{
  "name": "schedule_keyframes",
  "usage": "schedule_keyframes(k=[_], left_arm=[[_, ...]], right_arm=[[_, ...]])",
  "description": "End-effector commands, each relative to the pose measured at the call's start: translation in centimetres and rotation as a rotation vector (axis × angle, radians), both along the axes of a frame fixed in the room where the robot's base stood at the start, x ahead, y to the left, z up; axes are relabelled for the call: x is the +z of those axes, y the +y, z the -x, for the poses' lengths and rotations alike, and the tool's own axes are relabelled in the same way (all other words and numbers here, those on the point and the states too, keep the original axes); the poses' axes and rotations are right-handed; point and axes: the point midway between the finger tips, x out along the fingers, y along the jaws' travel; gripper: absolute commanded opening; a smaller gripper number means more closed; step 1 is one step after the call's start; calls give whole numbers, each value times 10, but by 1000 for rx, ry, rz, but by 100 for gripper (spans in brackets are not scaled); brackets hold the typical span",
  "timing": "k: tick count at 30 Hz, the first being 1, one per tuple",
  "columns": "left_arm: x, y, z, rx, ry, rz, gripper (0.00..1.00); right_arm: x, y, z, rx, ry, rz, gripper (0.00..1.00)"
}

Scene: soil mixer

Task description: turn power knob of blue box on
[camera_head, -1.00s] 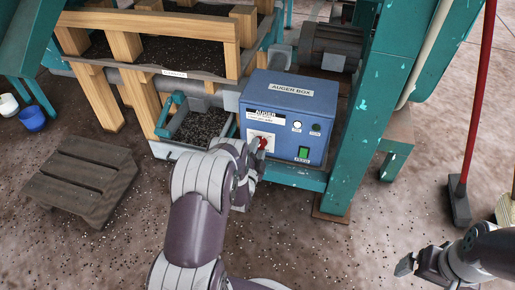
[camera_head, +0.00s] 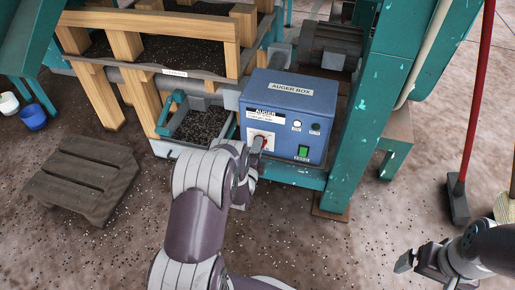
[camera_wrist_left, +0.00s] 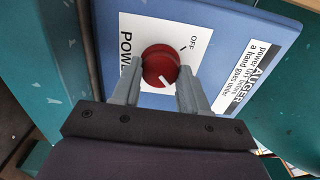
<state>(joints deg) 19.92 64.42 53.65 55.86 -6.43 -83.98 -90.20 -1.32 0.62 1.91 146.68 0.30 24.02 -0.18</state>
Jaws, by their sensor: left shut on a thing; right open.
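The blue auger box (camera_head: 288,95) stands on a teal frame in the middle of the head view. Its red power knob (camera_wrist_left: 161,66) sits on a white label marked POWER and OFF in the left wrist view. A white mark on the knob points to the lower right of that view, away from the OFF tick. My left gripper (camera_wrist_left: 158,82) is shut on the knob, one finger on each side. In the head view, my left gripper (camera_head: 256,146) partly covers the knob. My right gripper (camera_head: 408,264) is open and empty at the lower right.
A green switch (camera_head: 303,152) and two small round buttons are on the box front. A teal post (camera_head: 352,140) stands right of the box. A soil tray (camera_head: 200,126) is at its left. A wooden pallet (camera_head: 85,178) lies on the floor, and a red-handled broom (camera_head: 470,130) stands at right.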

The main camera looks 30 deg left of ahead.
Motion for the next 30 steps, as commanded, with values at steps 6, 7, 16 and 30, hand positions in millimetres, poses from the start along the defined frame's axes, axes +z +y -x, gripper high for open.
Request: schedule_keyframes(k=[6, 7, 16, 30], left_arm=[[-2, 0, 1, 0, 4, 0, 13], [-2, 0, 1, 0, 4, 0, 13], [-1, 0, 1, 0, 2, 0, 69], [5, -17, 71, 1, 8, 3, 69]], right_arm=[[0, 0, 0, 0, 0, 0, 100], [0, 0, 0, 0, 0, 0, 100], [0, 0, 0, 0, 0, 0, 100], [43, 0, 0, 0, 0, 0, 100]])
